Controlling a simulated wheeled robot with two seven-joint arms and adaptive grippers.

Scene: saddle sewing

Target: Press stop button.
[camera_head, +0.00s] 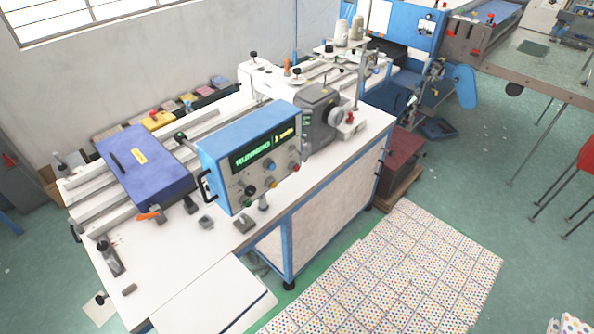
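A blue control box (225,151) stands on the white sewing machine table. Its front panel has a dark display with green text that seems to read "RUNNING". Below the display are several knobs and buttons: a blue one (269,166), a dark one (249,190) and a small red one (296,167) near the right edge. Labels are too small to read, so I cannot tell which one is the stop button. Neither of my grippers shows in the head view, and nothing touches the panel.
A dark blue cover (146,166) lies left of the box, and a grey sewing head (318,115) stands right of it. The white table (176,267) has bare room at its front left. A red stool (584,158) stands at far right.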

